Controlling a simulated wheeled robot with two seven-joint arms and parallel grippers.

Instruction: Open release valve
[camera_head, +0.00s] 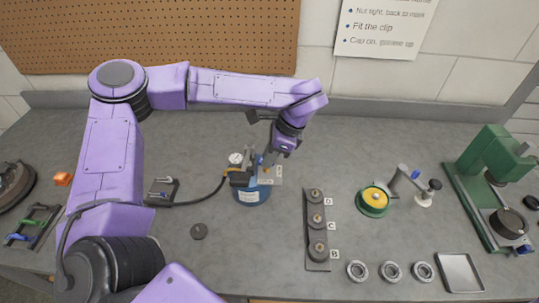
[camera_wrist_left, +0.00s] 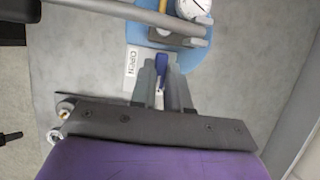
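A blue canister (camera_head: 252,193) stands on the bench with a white gauge (camera_head: 236,159) and a yellow-ended hose on its top. In the left wrist view a blue lever (camera_wrist_left: 161,65) shows beside a white label reading OPEN (camera_wrist_left: 131,63). My left gripper (camera_head: 268,165) reaches down over the canister's top, and in the wrist view its fingers (camera_wrist_left: 162,80) lie on either side of the blue lever. The gap between fingers and lever is too small to tell whether they touch it. My right gripper is not in view.
A black hose (camera_head: 205,200) runs left from the canister to a small bracket (camera_head: 161,191). A dark disc (camera_head: 198,231) lies in front. To the right are a rack with lettered posts (camera_head: 317,222), a green-and-yellow round part (camera_head: 373,200), several rings, a tray (camera_head: 460,272) and a green press (camera_head: 480,165).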

